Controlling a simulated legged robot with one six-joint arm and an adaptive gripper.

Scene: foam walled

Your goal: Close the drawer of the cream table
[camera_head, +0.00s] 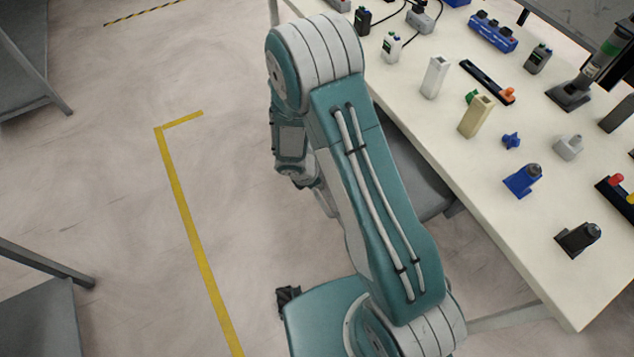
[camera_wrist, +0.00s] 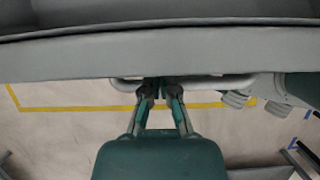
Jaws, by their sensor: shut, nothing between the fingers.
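The cream table (camera_head: 500,205) fills the right of the head view. A grey drawer (camera_head: 432,192) juts out from under its near edge, partly hidden by my arm. In the wrist view the grey drawer front (camera_wrist: 70,62) spans the picture, with a bar handle (camera_wrist: 215,83) along its lower edge. My gripper (camera_wrist: 161,88) is shut with nothing held, its fingertips at the middle of the handle. I cannot tell whether they touch the handle or the front. In the head view my arm hides the fingertips.
The tabletop holds several bottles, blocks and tools, including a blue power strip (camera_head: 492,31) and a tan block (camera_head: 476,116). Grey furniture (camera_head: 40,310) stands at the left. The floor around the yellow line (camera_head: 190,225) is clear.

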